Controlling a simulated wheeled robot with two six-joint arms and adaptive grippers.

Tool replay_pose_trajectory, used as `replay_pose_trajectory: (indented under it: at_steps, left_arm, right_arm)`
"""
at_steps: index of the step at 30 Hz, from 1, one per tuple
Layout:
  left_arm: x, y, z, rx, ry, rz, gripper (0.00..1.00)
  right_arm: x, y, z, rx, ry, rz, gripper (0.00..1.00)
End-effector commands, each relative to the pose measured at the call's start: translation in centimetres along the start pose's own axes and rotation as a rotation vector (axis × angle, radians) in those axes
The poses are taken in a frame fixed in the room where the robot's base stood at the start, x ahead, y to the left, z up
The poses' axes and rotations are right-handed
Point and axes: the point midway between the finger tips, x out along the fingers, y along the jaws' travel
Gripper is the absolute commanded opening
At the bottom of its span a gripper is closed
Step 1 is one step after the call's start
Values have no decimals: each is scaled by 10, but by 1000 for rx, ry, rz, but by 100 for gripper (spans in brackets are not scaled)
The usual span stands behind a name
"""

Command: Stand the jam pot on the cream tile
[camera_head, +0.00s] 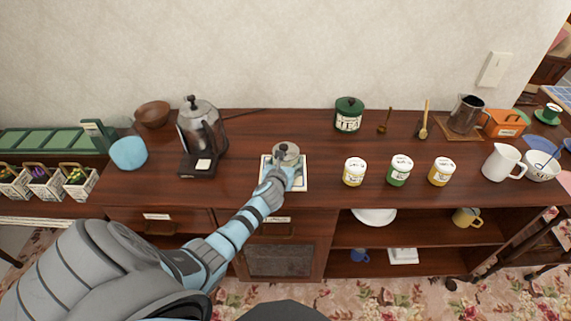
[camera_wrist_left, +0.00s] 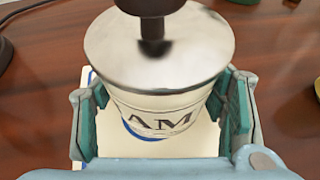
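The jam pot (camera_wrist_left: 160,105) is a pale pot with dark lettering and a shiny lid with a dark knob. In the head view the jam pot (camera_head: 285,153) is upright over the back part of the cream tile (camera_head: 298,184), which has a dark border. My left gripper (camera_head: 279,174) is at the front of the pot. In the left wrist view its green-padded fingers (camera_wrist_left: 163,115) lie close against both sides of the pot and appear shut on it. The tile (camera_wrist_left: 198,143) shows below. Whether the pot's base touches the tile is hidden. My right gripper is not in view.
A coffee maker (camera_head: 203,135) stands left of the tile. Small jars, the nearest a yellow one (camera_head: 354,172), stand to its right. A green tea canister (camera_head: 348,115) is at the back. The sideboard top (camera_head: 325,160) is clear around the tile.

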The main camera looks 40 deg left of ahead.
Motion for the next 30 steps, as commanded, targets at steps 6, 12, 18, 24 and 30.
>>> replay_pose_trajectory:
  at_steps: [6, 12, 18, 24, 30]
  left_arm:
    - [-1, 1, -2, 1, 5, 3, 84]
    - [-1, 1, -1, 1, 5, 3, 84]
    - [-19, 2, 1, 2, 5, 2, 84]
    - [-65, 1, 3, 0, 5, 1, 84]
    - [-111, 1, 1, 1, 4, 2, 84]
  right_arm:
    - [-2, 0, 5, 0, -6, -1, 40]
    - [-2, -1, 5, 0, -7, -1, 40]
    - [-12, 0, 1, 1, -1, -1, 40]
    - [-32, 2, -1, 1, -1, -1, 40]
    - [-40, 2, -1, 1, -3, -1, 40]
